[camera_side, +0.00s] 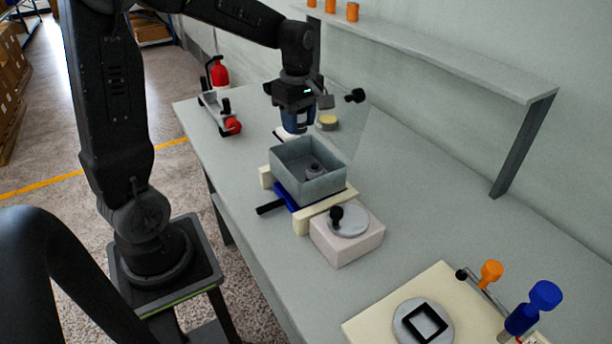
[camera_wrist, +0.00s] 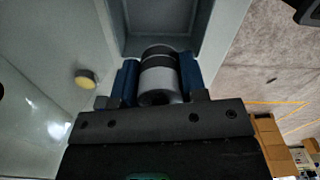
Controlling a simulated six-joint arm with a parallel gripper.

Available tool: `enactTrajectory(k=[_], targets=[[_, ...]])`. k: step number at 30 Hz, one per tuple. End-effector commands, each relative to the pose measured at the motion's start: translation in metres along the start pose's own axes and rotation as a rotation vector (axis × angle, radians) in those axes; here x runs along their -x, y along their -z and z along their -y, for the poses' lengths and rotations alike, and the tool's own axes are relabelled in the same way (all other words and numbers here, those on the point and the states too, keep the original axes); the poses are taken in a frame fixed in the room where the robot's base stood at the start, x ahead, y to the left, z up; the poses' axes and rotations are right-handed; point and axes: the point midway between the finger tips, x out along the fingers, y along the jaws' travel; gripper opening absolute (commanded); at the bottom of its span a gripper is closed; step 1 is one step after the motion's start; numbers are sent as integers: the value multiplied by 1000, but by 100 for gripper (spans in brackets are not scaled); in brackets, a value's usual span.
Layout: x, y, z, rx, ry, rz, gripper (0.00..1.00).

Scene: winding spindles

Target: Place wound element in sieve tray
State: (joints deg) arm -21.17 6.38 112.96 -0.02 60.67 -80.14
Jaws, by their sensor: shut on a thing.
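My gripper (camera_side: 297,122) is above the back edge of a grey-green open box, which looks like the sieve tray (camera_side: 290,177). In the wrist view its blue fingers are shut on a grey cylinder with a dark band, the wound element (camera_wrist: 161,76). The fingers hide the element in the side view. The tray's wall also shows beyond the element in the wrist view (camera_wrist: 208,38). A small grey round piece (camera_side: 314,169) stands on the tray floor. The tray sits on a blue base (camera_side: 286,197) between cream blocks.
A white block with a grey disc and black knob (camera_side: 348,220) stands in front of the tray. A clear panel (camera_side: 345,110) and a yellow round piece (camera_side: 327,122) are behind. A cream board (camera_side: 375,325) with blue and orange knobs is at front right.

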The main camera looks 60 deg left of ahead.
Motion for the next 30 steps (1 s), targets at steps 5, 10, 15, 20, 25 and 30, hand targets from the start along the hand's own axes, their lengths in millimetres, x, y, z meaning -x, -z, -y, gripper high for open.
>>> enactTrajectory(k=[5,10,15,20,25,30], targets=[[-30,0,1,0,5,1,15],[-58,0,1,0,4,1,15],[-74,0,0,0,2,0,15],[-96,0,0,0,4,1,15],[-105,0,0,0,0,0,15],[-104,0,0,0,-1,0,15]])
